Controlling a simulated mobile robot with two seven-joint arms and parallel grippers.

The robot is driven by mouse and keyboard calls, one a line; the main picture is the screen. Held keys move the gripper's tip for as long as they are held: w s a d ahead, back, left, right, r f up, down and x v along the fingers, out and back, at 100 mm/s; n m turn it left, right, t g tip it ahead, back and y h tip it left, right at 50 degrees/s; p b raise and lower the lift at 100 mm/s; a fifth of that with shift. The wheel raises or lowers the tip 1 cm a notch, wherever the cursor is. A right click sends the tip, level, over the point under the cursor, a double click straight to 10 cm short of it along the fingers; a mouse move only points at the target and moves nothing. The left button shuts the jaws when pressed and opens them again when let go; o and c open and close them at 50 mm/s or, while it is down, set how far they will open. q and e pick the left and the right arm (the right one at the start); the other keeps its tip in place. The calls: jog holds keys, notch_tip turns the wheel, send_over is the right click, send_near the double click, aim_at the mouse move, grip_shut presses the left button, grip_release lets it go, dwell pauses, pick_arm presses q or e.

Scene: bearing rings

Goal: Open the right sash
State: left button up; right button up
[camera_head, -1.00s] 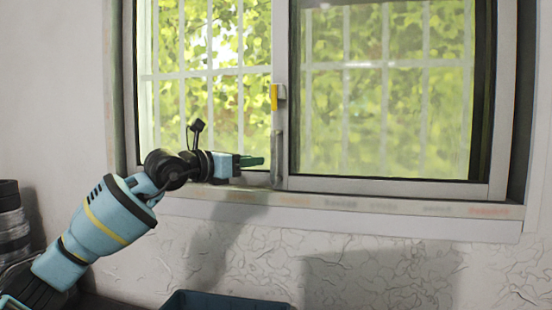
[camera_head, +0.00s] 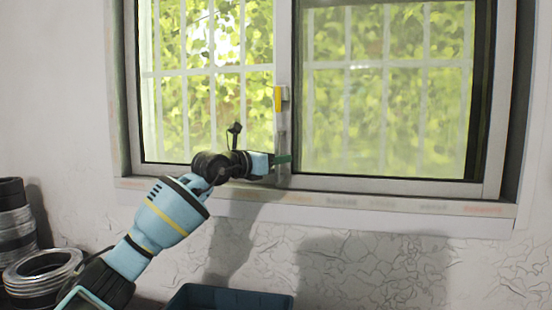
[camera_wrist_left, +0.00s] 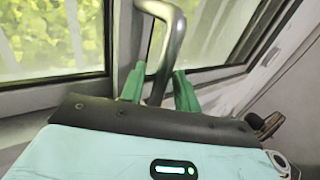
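The right sash (camera_head: 385,181) is a grey-framed glass pane filling the right half of the window. A metal bar handle (camera_head: 283,135) stands upright on its left stile, below a yellow latch (camera_head: 278,98). In the left wrist view the handle (camera_wrist_left: 170,45) is a bent, shiny bar. My left gripper (camera_head: 285,158) is at the handle's lower part. In the wrist view its green fingers (camera_wrist_left: 160,85) stand apart, one on each side of the bar. I cannot tell whether either finger touches it. My right gripper is not in view.
The left half of the window (camera_head: 205,90) shows bars and foliage outside. A sill (camera_head: 330,199) runs below the frame. A blue bin (camera_head: 225,297) stands below, at the bottom edge. Coiled rolls (camera_head: 40,272) lie at the lower left.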

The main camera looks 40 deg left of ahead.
pick_arm(q)
grip_shut()
